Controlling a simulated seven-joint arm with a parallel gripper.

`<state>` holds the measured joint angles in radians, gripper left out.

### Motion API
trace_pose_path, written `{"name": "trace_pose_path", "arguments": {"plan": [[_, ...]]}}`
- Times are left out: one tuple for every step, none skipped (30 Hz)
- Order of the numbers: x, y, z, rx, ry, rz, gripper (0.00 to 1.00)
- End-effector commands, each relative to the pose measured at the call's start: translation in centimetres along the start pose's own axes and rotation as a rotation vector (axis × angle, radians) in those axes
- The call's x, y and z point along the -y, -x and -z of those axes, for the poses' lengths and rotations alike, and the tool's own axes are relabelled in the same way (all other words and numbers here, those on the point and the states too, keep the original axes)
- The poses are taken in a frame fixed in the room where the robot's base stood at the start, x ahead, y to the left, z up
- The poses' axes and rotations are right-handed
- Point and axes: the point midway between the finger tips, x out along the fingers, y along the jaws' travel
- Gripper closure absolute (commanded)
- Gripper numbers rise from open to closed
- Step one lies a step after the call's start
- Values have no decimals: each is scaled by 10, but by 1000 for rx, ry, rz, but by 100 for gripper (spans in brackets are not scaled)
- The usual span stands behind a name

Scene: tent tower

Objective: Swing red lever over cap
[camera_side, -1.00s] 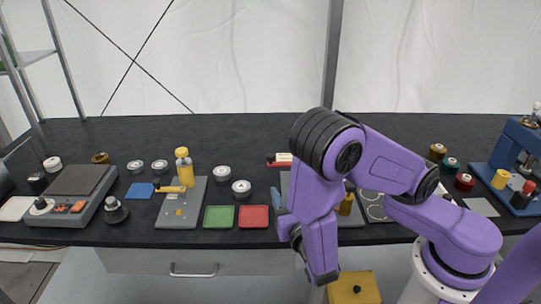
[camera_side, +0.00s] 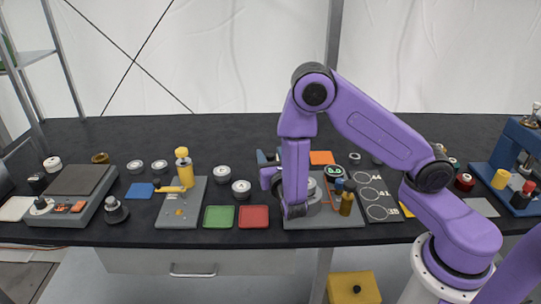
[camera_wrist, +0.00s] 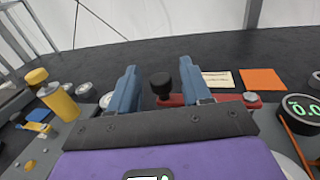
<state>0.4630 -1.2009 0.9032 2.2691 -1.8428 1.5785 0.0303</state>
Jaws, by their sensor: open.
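The red lever (camera_wrist: 225,98) lies across the wrist view, with a black knob (camera_wrist: 161,84) standing at its left end and a grey round pivot (camera_wrist: 252,99) at its right. My gripper (camera_wrist: 158,76) is open, with one blue finger on each side of the knob; contact cannot be told. In the side view my gripper (camera_side: 268,156) is behind the grey plate (camera_side: 340,219), and my arm hides the lever. A silver round part (camera_side: 314,193), possibly the cap, shows partly behind my wrist on the plate. A pale round rim (camera_wrist: 288,165) is cut off at the wrist view's lower right.
A green-lit gauge (camera_wrist: 300,108) with an orange cable stands to the right. An orange square (camera_wrist: 262,82) and a cream card (camera_wrist: 218,79) lie beyond the lever. A yellow cylinder (camera_wrist: 58,102) stands left. The far bench is clear.

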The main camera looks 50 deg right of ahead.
Motion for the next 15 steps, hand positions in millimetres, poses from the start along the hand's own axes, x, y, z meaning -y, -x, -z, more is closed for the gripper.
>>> {"name": "trace_pose_path", "arguments": {"plan": [[0, -4, 0, 0, 0, 2, 52], [1, -5, 0, 0, 0, 1, 52], [1, -7, 0, 0, 1, 2, 52], [1, -8, 0, 0, 1, 1, 52], [1, -8, 0, 0, 1, 1, 52], [1, -8, 0, 0, 1, 1, 52], [0, -8, 0, 0, 1, 0, 52], [0, -8, 0, 0, 1, 0, 52], [0, -8, 0, 0, 1, 0, 52], [0, -8, 0, 0, 1, 0, 52], [0, -8, 0, 0, 1, 0, 52], [0, -8, 0, 0, 1, 0, 52], [0, -8, 0, 0, 1, 0, 62], [0, -8, 0, 0, 1, 0, 71], [0, -8, 0, 0, 1, 0, 84]]}}
